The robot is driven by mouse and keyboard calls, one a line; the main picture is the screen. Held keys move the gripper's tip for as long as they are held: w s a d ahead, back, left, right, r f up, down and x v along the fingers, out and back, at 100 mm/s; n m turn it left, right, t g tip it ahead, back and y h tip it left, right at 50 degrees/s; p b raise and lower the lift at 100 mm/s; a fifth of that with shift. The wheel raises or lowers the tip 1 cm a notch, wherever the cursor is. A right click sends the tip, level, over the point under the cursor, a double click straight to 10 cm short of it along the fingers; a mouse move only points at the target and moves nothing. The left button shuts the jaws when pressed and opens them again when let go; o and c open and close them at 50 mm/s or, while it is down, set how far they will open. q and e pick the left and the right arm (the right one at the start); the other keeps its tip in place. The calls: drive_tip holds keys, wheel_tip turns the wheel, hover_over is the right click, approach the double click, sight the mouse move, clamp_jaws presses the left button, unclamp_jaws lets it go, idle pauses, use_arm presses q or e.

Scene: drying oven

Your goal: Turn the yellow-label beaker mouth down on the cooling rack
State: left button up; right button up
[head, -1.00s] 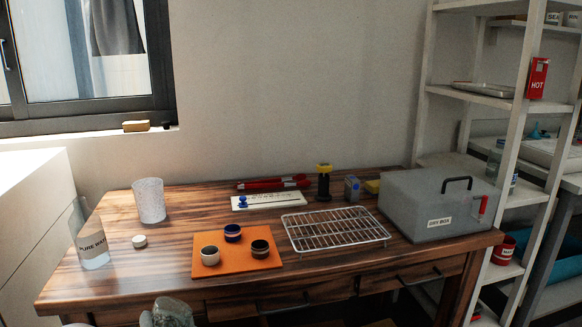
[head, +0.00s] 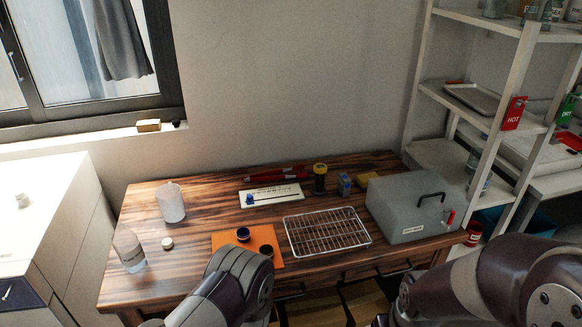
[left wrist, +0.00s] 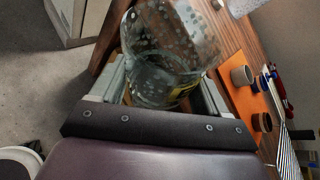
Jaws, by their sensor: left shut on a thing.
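The clear, speckled glass beaker (left wrist: 165,45) shows in the left wrist view, with a bit of yellow label (left wrist: 185,84) low on it. My left gripper (left wrist: 163,88) is shut on it, one finger on each side. The beaker is held off the table; which way its mouth points is hard to tell. In the head view, my left forearm hides the gripper and beaker. The wire cooling rack (head: 328,232) lies empty on the table, right of the orange mat. It also shows in the left wrist view (left wrist: 287,160). My right gripper is out of view.
The orange mat (head: 268,236) bears small dark cups, partly behind my left arm. The grey dry box (head: 408,205) stands right of the rack. A bottle (head: 129,250) and frosted vessel (head: 171,203) stand left.

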use_arm(q)
drive_tip(key=r+p, duration=0.3)
drive_tip(key=w+a+r+p, duration=0.1)
drive_tip(key=r+p, duration=0.2)
drive_tip(key=w+a+r+p, duration=0.1)
drive_tip(key=r+p, duration=0.3)
drive_tip(key=shift+a+r, duration=0.1)
